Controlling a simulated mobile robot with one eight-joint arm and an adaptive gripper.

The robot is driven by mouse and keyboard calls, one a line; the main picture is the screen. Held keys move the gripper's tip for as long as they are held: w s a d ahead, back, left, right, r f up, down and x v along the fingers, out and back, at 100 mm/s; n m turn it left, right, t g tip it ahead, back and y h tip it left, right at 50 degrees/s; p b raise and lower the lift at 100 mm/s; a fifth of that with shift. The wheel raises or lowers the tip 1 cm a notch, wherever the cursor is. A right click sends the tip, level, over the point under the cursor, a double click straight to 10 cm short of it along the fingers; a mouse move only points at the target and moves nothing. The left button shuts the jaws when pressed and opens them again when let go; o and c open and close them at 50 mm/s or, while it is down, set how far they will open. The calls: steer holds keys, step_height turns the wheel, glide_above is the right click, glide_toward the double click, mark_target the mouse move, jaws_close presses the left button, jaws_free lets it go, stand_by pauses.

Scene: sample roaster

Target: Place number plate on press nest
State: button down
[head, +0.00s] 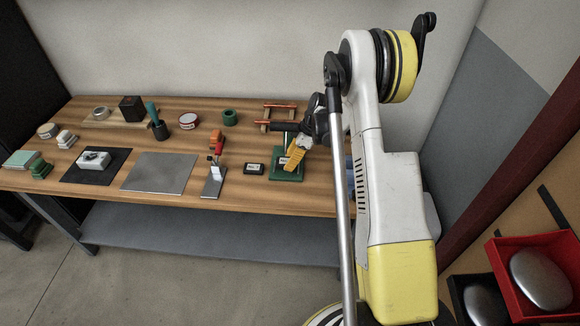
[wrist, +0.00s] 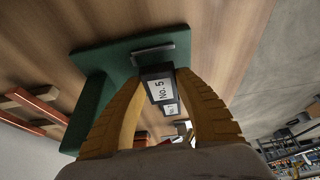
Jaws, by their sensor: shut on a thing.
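My gripper (head: 294,160) is at the green press (head: 287,178) on the bench. In the wrist view its yellow fingers (wrist: 159,78) are shut on a small dark number plate (wrist: 157,87) with a white label reading "No. 5". The plate is tilted and close to the grey bar-like nest (wrist: 153,53) on the press's green base. I cannot tell whether plate and nest touch. In the head view my gripper hides the held plate and much of the press.
Another dark labelled plate (head: 254,168) lies left of the press. A grey stand with a white card (head: 214,180), a red-orange tool (head: 217,140) and a grey sheet (head: 160,172) are further left. An orange-and-wood frame (head: 279,113) stands behind the press.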

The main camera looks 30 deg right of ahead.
steer(key=shift+f, duration=0.85)
steer(key=shift+f, duration=0.1)
steer(key=c, duration=0.9)
jaws_free()
steer(key=shift+c, duration=0.2)
steer(key=shift+r, duration=0.2)
steer(key=p+v, duration=0.4)
steer(key=v, duration=0.8)
steer(key=shift+p, duration=0.3)
steer(key=shift+w, duration=0.1)
